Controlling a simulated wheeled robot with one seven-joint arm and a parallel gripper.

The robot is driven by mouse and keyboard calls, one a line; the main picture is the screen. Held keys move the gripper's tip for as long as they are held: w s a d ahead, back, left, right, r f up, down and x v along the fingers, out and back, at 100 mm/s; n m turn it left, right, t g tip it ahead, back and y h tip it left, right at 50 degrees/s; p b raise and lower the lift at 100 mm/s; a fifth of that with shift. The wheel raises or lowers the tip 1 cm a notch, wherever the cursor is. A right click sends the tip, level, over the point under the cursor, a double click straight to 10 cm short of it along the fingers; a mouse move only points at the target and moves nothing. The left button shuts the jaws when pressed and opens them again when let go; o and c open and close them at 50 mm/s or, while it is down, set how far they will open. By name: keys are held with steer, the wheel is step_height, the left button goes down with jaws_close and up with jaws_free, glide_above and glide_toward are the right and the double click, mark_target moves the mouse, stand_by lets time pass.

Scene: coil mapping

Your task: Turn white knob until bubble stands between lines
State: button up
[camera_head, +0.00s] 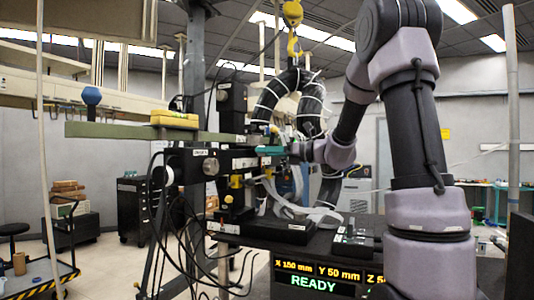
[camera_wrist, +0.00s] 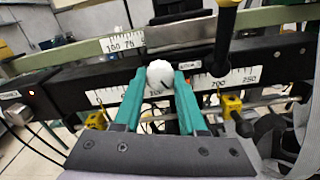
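The white knob (camera_wrist: 159,74) is in the middle of the wrist view, on the front of a dark beam with a white scale. The teal fingers of my gripper (camera_wrist: 160,82) stand one on each side of it, with no clear gap; I cannot tell whether they press on it. In the head view my gripper (camera_head: 269,150) points left at the beam, and the knob between its fingers is not clear. A yellow spirit level (camera_head: 174,119) lies on the long green bar (camera_head: 125,131). Its bubble and lines are too small to read.
A yellow clamp (camera_wrist: 232,105) and a dark upright post (camera_wrist: 226,35) are to the right of the knob. Loose black cables (camera_head: 185,235) hang below the beam. A display (camera_head: 315,281) reads READY.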

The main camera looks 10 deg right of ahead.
jaws_close()
steer(key=shift+n, duration=2.8)
steer(key=o, duration=0.9)
jaws_free()
steer(key=shift+d, duration=0.15)
